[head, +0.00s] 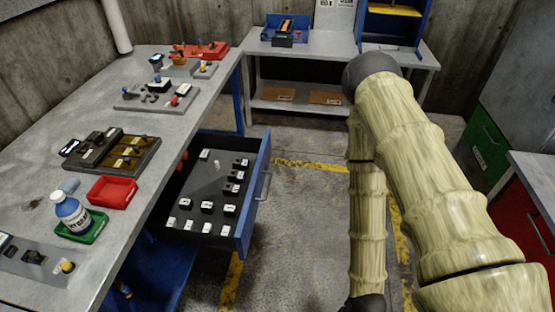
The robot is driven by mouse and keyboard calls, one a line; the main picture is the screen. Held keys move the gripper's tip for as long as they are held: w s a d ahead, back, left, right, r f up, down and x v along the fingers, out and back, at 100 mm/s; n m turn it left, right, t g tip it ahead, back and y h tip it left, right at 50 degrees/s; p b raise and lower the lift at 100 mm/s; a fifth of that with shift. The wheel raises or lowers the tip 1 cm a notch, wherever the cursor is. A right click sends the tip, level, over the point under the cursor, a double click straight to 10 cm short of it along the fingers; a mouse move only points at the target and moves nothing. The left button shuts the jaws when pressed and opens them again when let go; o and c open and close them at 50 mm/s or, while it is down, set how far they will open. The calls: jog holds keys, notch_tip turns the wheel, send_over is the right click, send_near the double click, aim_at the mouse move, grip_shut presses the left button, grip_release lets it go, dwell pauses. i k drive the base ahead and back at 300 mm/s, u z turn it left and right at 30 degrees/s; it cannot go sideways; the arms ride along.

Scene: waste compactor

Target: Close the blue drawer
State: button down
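The blue drawer (246,222) hangs under the grey workbench at the left and is pulled out. Its blue front has a grey bar handle (267,178). Several small black and white pieces lie on its dark tray floor. My arm, in a pale ribbed cover, comes in from the lower right, rises to an elbow and bends down to the floor area right of the drawer. My gripper is not visible; the arm runs out of the picture at the bottom. The arm stands apart from the drawer front.
A second bench (310,53) stands at the back. Cabinets with a green drawer (488,151) and a red front (522,240) stand right. Concrete floor is free between.

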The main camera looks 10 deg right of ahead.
aim_at(199, 182)
jog(key=k, duration=0.5)
jog(key=z, duration=0.85)
jog(key=i, duration=0.75)
jog(key=u, duration=0.95)
